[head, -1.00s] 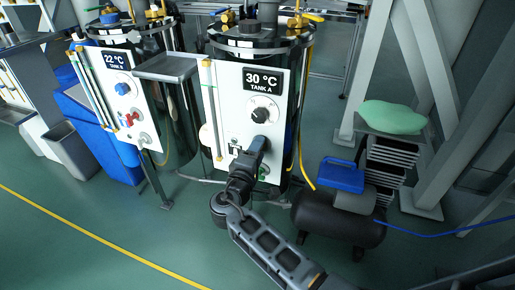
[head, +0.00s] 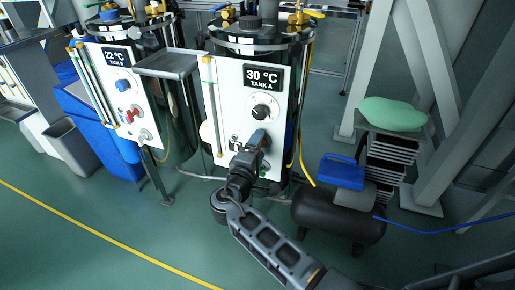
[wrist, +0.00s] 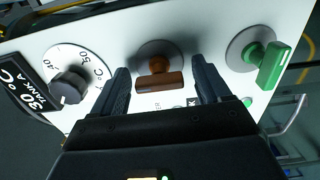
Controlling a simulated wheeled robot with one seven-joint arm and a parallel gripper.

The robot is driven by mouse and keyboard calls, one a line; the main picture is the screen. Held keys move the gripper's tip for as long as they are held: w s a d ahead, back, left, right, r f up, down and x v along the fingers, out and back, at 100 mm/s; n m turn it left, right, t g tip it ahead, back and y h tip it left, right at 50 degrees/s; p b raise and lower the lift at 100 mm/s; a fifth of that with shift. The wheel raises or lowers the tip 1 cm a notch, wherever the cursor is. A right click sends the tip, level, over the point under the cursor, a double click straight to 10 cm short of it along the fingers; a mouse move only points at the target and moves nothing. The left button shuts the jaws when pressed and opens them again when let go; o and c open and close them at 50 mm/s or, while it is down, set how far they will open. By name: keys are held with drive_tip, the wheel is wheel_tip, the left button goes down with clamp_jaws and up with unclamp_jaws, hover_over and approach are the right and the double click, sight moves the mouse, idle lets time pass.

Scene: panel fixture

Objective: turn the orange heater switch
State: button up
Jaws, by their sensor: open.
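The orange heater switch (wrist: 158,84) shows in the wrist view as an orange-brown bar handle on a round grey plate on the white Tank A panel (wrist: 185,20). My gripper (wrist: 162,88) is open, with one dark finger on each side of the switch. Whether either finger touches the handle I cannot tell. In the head view my gripper (head: 258,140) is at the lower part of the Tank A panel (head: 231,90) and hides the switch there.
A black temperature dial (wrist: 70,86) is left of the switch in the wrist view, and a green handle (wrist: 272,64) is to the right. The Tank B panel (head: 128,85) stands left in the head view. A compressor (head: 325,218) with a blue box (head: 342,172) sits on the floor at right.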

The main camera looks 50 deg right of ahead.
drive_tip(key=v, duration=0.7)
drive_tip(key=shift+a+p, duration=0.35)
drive_tip(key=shift+p, duration=0.1)
drive_tip(key=shift+s, duration=0.15)
